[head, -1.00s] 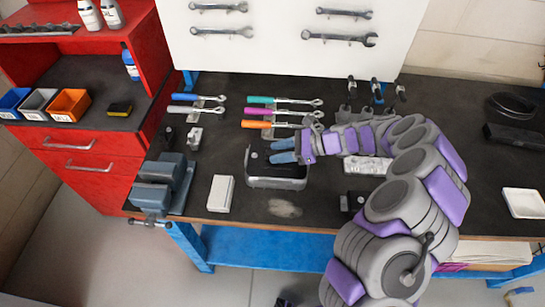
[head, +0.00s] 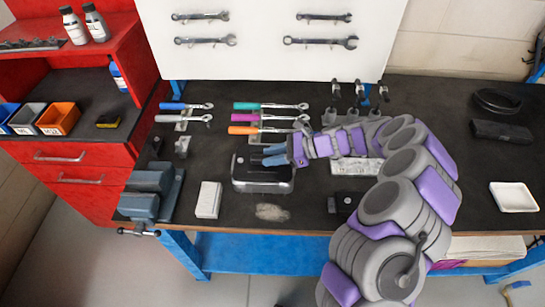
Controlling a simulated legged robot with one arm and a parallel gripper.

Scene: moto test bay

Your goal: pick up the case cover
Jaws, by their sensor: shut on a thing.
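The case cover (head: 263,187) is a dark and silvery metal piece with rounded corners, near the middle of the bench in the head view. My gripper (head: 275,155) reaches in from the right with its blue fingers at the cover's upper right part. It is shut on the cover. The fingers and wrist hide part of the cover's far right edge. I cannot tell whether the cover is off the bench top.
A blue-grey vise (head: 152,192) and a white block (head: 208,200) stand left of the cover. Ratchets with coloured handles (head: 270,117) lie behind it. A small black block (head: 343,203) is to the right. A white tray (head: 514,197) sits far right.

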